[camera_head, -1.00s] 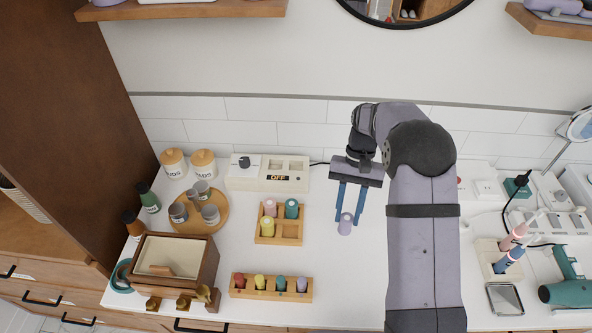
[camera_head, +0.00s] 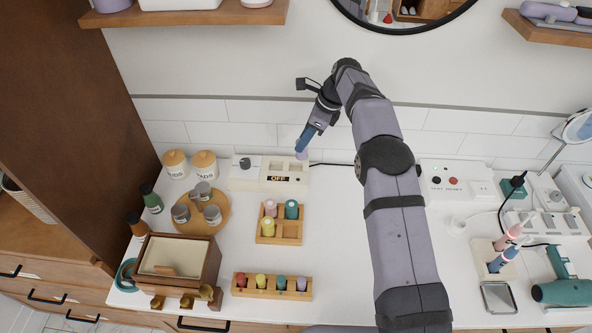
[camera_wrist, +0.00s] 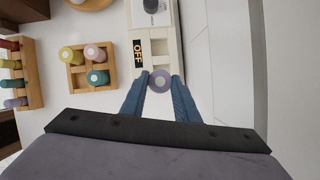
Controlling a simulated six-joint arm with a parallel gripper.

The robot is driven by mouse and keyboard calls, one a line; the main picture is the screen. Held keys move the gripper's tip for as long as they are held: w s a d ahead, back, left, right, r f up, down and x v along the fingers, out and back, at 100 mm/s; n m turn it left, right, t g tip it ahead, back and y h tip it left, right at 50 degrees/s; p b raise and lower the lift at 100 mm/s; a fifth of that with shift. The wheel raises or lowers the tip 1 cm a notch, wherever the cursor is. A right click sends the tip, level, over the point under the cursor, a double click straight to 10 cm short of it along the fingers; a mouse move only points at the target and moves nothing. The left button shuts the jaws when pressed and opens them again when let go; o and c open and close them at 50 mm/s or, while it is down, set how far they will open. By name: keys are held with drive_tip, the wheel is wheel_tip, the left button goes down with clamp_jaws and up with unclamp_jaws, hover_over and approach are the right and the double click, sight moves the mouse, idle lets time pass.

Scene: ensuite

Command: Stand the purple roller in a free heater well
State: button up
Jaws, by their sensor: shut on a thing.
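The purple roller (camera_wrist: 159,81) is held between the two blue fingers of my gripper (camera_wrist: 160,95), seen end-on in the wrist view. In the head view the roller (camera_head: 301,154) shows just below the fingertips (camera_head: 303,146), at the back right end of the white heater box (camera_head: 244,184). The heater has a dark knob, a display reading OFF and square wells. In the wrist view one well (camera_wrist: 159,47) shows empty beside the display. The roller is over or near the end of the heater; its exact height and whether it touches cannot be told.
A wooden rack (camera_head: 266,240) with pink, teal and yellow rollers stands in front of the heater. Another rack (camera_head: 271,294) with several rollers is nearer the front. A round tray (camera_head: 224,220) with cups is at left. The tiled wall is close behind.

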sight(298, 156)
drive_tip(key=shift+w+a+r+m+t, duration=0.15)
drive_tip(key=shift+w+a+r+m, duration=0.2)
drive_tip(key=shift+a+m, duration=0.15)
drive_tip(key=shift+w+a+r+m+t, duration=0.15)
drive_tip(key=shift+w+a+r+m, duration=0.2)
drive_tip(key=shift+a+m, duration=0.15)
drive_tip(key=shift+d+f+p, duration=0.1)
drive_tip(key=shift+f+p, duration=1.8)
drive_tip(key=shift+f, duration=3.1)
drive_tip(key=shift+f, duration=0.15)
drive_tip(key=o, duration=1)
drive_tip(key=shift+o, duration=0.2)
drive_tip(key=b+v, duration=0.4)
drive_tip(key=v, duration=0.8)
drive_tip(key=shift+r, duration=0.25)
